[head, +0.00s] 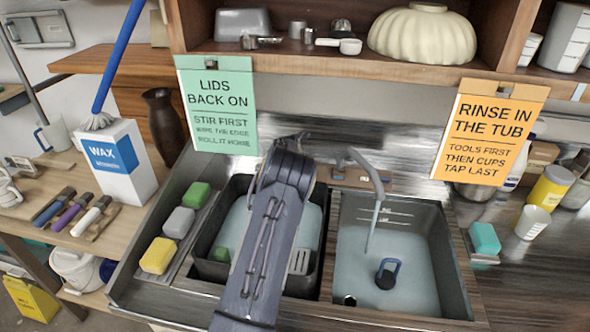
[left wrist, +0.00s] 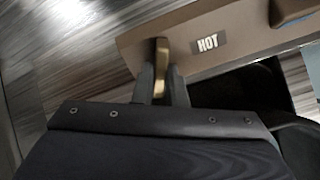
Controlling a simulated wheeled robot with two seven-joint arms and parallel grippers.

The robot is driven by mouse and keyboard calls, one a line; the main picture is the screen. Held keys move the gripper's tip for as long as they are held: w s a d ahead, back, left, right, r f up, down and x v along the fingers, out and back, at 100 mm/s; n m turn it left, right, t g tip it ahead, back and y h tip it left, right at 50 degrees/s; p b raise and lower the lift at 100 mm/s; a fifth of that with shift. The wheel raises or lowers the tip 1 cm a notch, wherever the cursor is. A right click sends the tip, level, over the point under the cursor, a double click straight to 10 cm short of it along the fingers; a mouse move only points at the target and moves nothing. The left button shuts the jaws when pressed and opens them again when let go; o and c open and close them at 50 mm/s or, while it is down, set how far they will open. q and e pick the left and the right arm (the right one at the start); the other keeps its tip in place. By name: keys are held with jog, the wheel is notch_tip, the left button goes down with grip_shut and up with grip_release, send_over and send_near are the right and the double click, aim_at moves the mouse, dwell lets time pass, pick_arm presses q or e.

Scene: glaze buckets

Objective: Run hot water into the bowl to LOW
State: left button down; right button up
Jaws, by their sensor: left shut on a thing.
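My left gripper (left wrist: 160,85) is shut on the brass tap lever (left wrist: 162,52), beside the HOT label (left wrist: 208,43) in the left wrist view. In the head view my left arm's wrist hides the lever and the fingers. The spout (head: 366,170) curves over the right-hand sink bowl (head: 455,275), and a thin stream (head: 373,230) falls from it. Pale water (head: 365,258) covers the bowl's floor, below pale level marks (head: 397,213) on the back wall; their words are too small to read. My right gripper is not in view.
The left basin (head: 238,187) also holds pale liquid, partly behind my arm. Green, grey and yellow sponges (head: 178,223) line its left side. A teal sponge (head: 484,238) and a yellow jar (head: 552,187) stand at right. A shelf (head: 300,58) and two hanging signs are above.

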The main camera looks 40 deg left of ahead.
pick_arm(q)
jog(key=c, duration=1.5)
grip_release()
jog(key=shift+o, duration=0.2)
jog(key=shift+r, duration=0.1)
jog(key=b+v, duration=0.1)
jog(key=v, duration=0.6)
jog(key=shift+s+r+b, duration=0.2)
jog(key=shift+s+b, duration=0.05)
jog(key=shift+b, duration=0.15)
jog(key=shift+d, duration=0.15)
